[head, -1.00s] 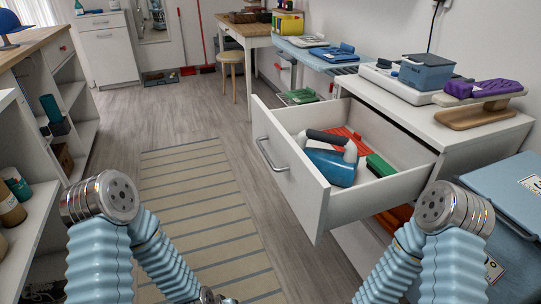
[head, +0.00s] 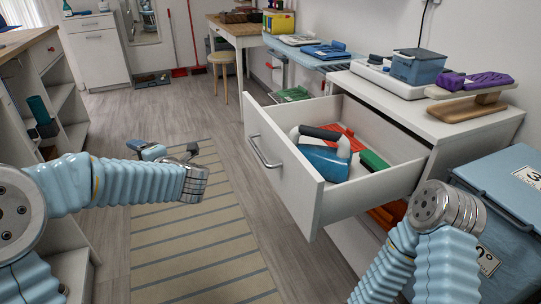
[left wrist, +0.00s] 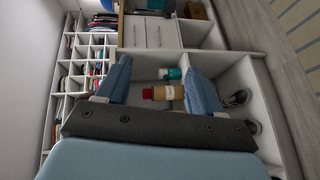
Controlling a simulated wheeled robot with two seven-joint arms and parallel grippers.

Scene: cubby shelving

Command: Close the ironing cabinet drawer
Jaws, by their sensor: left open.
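The white drawer (head: 283,178) of the ironing cabinet (head: 440,127) stands pulled far out in the head view. Its metal handle (head: 263,153) is on the front panel. Inside lie a blue iron (head: 324,160) with a dark handle, a red item (head: 347,137) and a green item (head: 374,160). My left gripper (head: 166,152) is open and empty over the striped rug, left of the drawer front and apart from it. In the left wrist view its two blue fingers (left wrist: 158,90) are spread, facing shelving. My right arm shows at the lower right, but its gripper is out of view.
A striped rug (head: 220,240) lies on the floor left of the drawer. A blue lidded bin (head: 500,235) stands to the right of the cabinet. Open shelving (left wrist: 235,80) runs along the left side. A stool (head: 222,60) and a wooden table stand farther back.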

